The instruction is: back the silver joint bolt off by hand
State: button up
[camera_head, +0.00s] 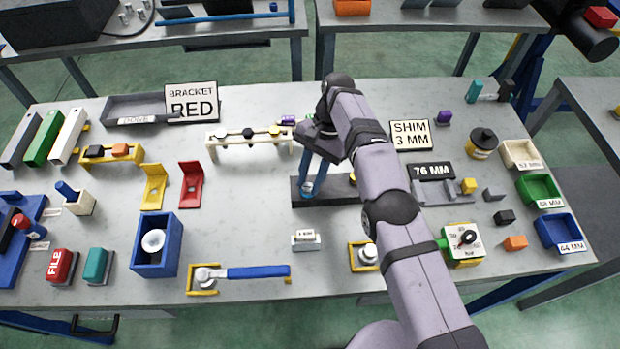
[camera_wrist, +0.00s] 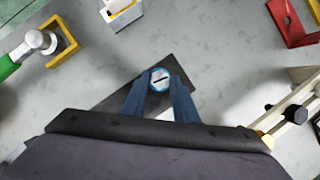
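The silver bolt (camera_wrist: 160,79) shows in the wrist view as a round silver face with a dark slot and a bluish rim. It sits on a dark flat bar (camera_wrist: 112,97). In the head view the bar (camera_head: 345,193) lies on the middle of the bench, and the bolt (camera_head: 307,189) is at its left part. My gripper (camera_wrist: 161,84) points down with its two blue fingers on either side of the bolt, tips at its rim. In the head view my gripper (camera_head: 311,184) stands over the bar's left part. Whether the fingers press on the bolt cannot be told.
A cream rack (camera_head: 228,143) with dark knobs stands behind left of the bar. A small white block (camera_head: 305,240) and a blue-handled wrench (camera_head: 258,272) are in front. A "76 MM" plate (camera_head: 431,171) lies to the right. Bare bench lies left of the bar.

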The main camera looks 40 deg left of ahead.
aim_at(310, 185)
jog(key=shift+o, duration=1.2)
jog(key=shift+f, duration=0.1)
jog(key=shift+r, duration=0.95)
notch_tip(310, 185, up, 8)
jog(key=p, duration=0.8)
